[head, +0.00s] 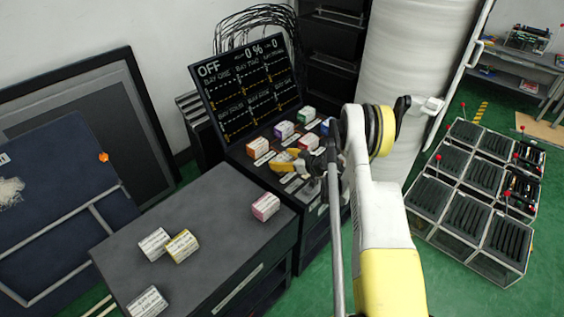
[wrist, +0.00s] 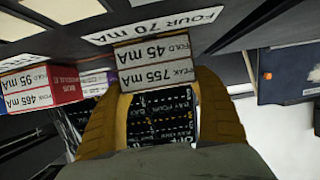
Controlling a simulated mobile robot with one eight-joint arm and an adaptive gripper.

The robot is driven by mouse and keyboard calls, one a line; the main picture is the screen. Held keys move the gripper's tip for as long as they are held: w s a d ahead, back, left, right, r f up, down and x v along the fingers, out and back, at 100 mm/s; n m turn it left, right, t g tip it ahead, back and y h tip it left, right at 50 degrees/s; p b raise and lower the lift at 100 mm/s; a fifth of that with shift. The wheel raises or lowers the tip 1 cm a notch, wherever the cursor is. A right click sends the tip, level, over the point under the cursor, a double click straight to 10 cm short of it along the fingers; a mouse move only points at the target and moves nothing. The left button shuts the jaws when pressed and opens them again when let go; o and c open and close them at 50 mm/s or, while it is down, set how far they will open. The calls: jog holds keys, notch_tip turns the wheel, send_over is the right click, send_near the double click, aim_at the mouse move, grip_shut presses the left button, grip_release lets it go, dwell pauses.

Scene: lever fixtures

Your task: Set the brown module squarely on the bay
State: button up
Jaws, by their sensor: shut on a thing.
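In the wrist view my gripper (wrist: 160,105) has its two yellow fingers closed on the sides of the brown module (wrist: 154,62). The module's white labels read 45 mA and 755 mA, upside down in this view. A bay label reading FOUR 70 mA (wrist: 155,25) lies just past it. In the head view my gripper (head: 284,160) is low over the console's sloped bay panel, in front of an orange module (head: 258,148). The held module is mostly hidden there. I cannot tell whether it touches the bay or sits square.
A red module (wrist: 62,84) stands close beside the gripper. Purple (head: 284,130), green (head: 306,115) and blue (head: 325,127) modules fill other bays. A display (head: 247,88) rises behind. Pink (head: 265,206), yellow (head: 182,246) and other modules lie on the grey cabinet (head: 215,225).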

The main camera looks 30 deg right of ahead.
jog(key=shift+r, duration=0.15)
jog(key=o, duration=1.3)
